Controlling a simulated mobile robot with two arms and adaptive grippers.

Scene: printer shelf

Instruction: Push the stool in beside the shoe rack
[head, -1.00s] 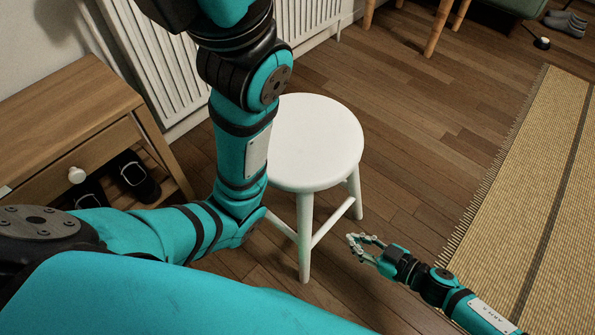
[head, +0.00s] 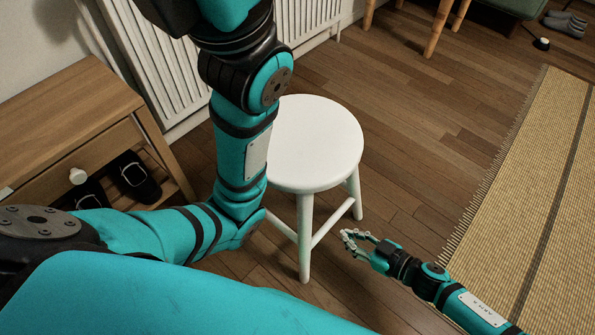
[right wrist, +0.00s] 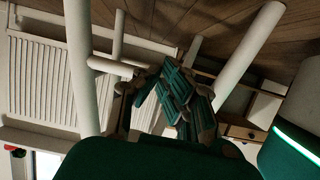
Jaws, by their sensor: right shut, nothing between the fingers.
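The white round stool (head: 315,140) stands upright on the wood floor. Part of its left side is hidden by my left arm. The wooden shoe rack (head: 62,105), with a drawer and dark slippers below, is at the left, apart from the stool with a strip of floor between. My right gripper (head: 352,240) is shut and empty, low, just right of the stool's front leg; contact cannot be told. In the right wrist view its fingers (right wrist: 190,100) show between the stool's legs (right wrist: 250,50). My left gripper is out of view.
A white radiator (head: 165,70) is on the wall behind the rack and stool. A woven rug (head: 535,180) lies at the right. Wooden furniture legs (head: 438,30) stand at the back. Open floor lies right of the stool.

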